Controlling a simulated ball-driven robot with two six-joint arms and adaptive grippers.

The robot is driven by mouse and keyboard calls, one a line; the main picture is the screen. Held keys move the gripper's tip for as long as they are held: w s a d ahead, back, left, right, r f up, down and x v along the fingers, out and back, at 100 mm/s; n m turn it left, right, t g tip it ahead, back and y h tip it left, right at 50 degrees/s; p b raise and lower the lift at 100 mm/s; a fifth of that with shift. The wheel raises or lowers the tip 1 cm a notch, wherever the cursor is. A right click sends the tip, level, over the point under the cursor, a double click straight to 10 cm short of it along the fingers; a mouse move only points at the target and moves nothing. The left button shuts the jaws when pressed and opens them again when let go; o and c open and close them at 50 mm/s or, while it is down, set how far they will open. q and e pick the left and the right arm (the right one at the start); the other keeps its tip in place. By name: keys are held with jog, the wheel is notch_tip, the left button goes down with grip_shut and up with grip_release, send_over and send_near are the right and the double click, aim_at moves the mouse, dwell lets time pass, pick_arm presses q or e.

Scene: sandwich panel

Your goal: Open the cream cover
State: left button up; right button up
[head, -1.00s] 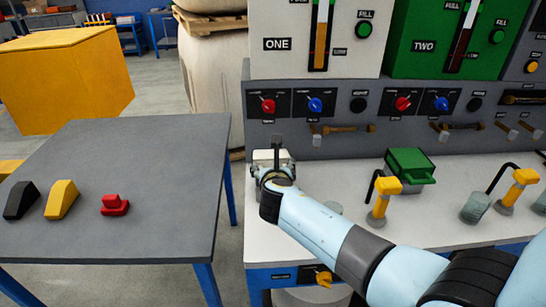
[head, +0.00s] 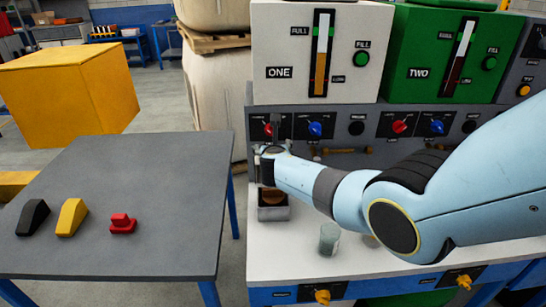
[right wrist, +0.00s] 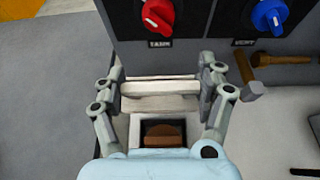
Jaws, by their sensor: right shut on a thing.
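The cream cover shows in the right wrist view as a pale bar (right wrist: 160,88) between my fingers. It stands raised at the back of a small box (head: 273,213) on the white counter. The box's top is uncovered, and a brown piece (right wrist: 163,134) shows inside its dark opening. My right gripper (right wrist: 161,86) is shut on the cover. In the head view the right gripper (head: 270,150) is above the back of the box and hides most of the cover. My left gripper is not in view.
The panel behind carries a red knob (right wrist: 159,14) and a blue knob (right wrist: 268,15) close above the gripper. A grey cup (head: 329,238) stands to the right of the box. A grey table (head: 140,175) at left holds black, yellow and red pieces.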

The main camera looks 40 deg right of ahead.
jog(key=shift+w+d+f+y, duration=0.15)
jog(key=shift+w+d+y, duration=0.15)
jog(key=shift+w, duration=0.15)
jog(key=shift+w+d+f+g+p, duration=0.15)
jog(key=shift+w+d+g+p, duration=0.1)
jog(key=shift+g+p, duration=0.25)
jog(key=shift+f, duration=0.2)
jog(key=shift+a, duration=0.1)
jog(key=o, duration=1.7)
jog(key=shift+w, duration=0.2)
jog(key=shift+r, duration=0.2)
